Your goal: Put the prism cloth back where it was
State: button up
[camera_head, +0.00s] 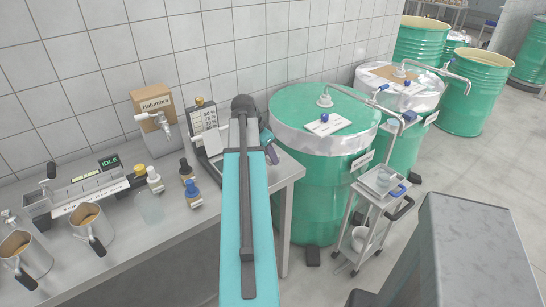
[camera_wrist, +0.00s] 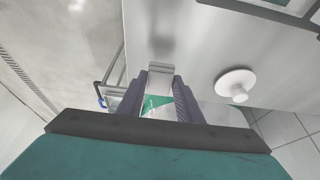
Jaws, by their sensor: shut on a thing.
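My gripper (camera_wrist: 160,82) reaches over the right end of the steel counter. Its two dark fingers are closed around a small pale thing (camera_wrist: 160,69) at the fingertips, which I take to be the prism cloth. A green and white patch shows between the fingers behind it. In the head view my arm covers most of the gripper, and the held thing cannot be made out there. The gripper is beside an upright panel (camera_head: 204,119) with printed markings, left of the nearest green drum (camera_head: 318,190).
A small trolley (camera_head: 372,215) stands right of the near drum. More drums (camera_head: 400,90) stand behind. A white round knob (camera_wrist: 235,84) shows right of my fingers.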

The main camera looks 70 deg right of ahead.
jog(key=shift+s+d+f+p, duration=0.15)
jog(key=shift+d+p, duration=0.15)
jog(key=shift+d, duration=1.35)
jog(key=shift+f, duration=0.1)
jog(key=shift+f+p, duration=0.6)
jog(key=shift+f, duration=1.05)
jog(key=shift+f, duration=0.15)
jog(key=o, duration=1)
jog(key=shift+b+v, duration=1.05)
jog(key=shift+v, duration=5.1)
